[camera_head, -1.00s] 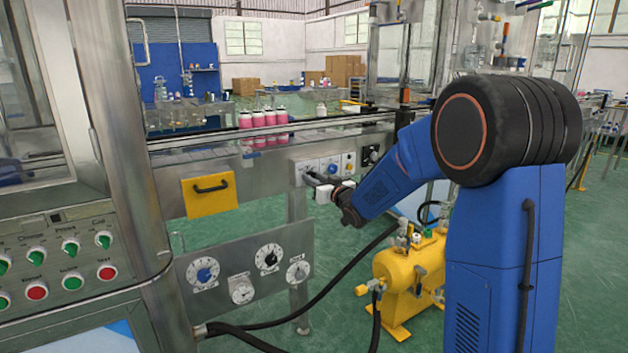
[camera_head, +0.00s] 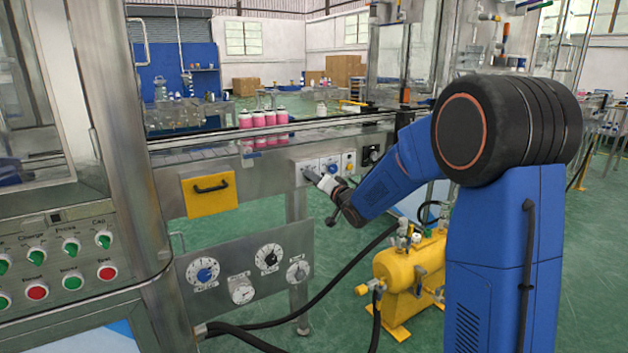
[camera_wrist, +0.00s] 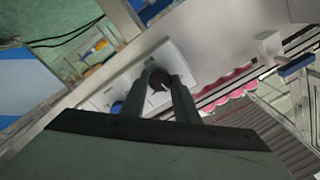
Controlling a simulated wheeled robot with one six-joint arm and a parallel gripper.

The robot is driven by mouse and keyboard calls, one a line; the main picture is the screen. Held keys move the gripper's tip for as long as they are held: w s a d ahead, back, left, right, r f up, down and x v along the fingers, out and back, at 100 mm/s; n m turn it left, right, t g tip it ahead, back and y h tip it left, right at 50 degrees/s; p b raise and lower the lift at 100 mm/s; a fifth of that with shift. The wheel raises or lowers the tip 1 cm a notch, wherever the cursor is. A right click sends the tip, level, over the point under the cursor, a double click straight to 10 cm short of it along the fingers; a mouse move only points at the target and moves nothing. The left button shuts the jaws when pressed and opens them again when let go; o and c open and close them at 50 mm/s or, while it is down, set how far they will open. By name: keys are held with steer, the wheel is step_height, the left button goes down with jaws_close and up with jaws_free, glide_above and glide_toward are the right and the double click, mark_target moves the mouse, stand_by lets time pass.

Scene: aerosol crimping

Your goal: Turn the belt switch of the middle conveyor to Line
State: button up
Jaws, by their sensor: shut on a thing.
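The middle conveyor (camera_head: 215,155) carries a light switch plate (camera_head: 330,163) on its front side, right of a yellow drawer. My gripper (camera_head: 312,177) is at the left part of this plate, its fingers pointing at it. In the wrist view my gripper (camera_wrist: 160,82) is shut on a dark round knob (camera_wrist: 160,79), the belt switch, on the pale plate (camera_wrist: 180,62). The knob's pointer direction and the plate's labels are too small to read. A blue knob (camera_wrist: 117,107) sits beside it on the same plate.
Several pink cans (camera_head: 263,119) stand on the conveyor. The yellow drawer (camera_head: 210,194) has a black handle. A lower panel with dials (camera_head: 268,256) and a yellow tank (camera_head: 408,270) are below. A black hose (camera_head: 340,285) runs under my arm.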

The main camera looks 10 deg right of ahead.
steer(key=shift+m, duration=0.6)
steer(key=o, duration=1.1)
steer(key=shift+c, duration=0.2)
steer(key=shift+s, duration=0.1)
steer(key=v, duration=1.7)
steer(key=shift+s+d, duration=0.1)
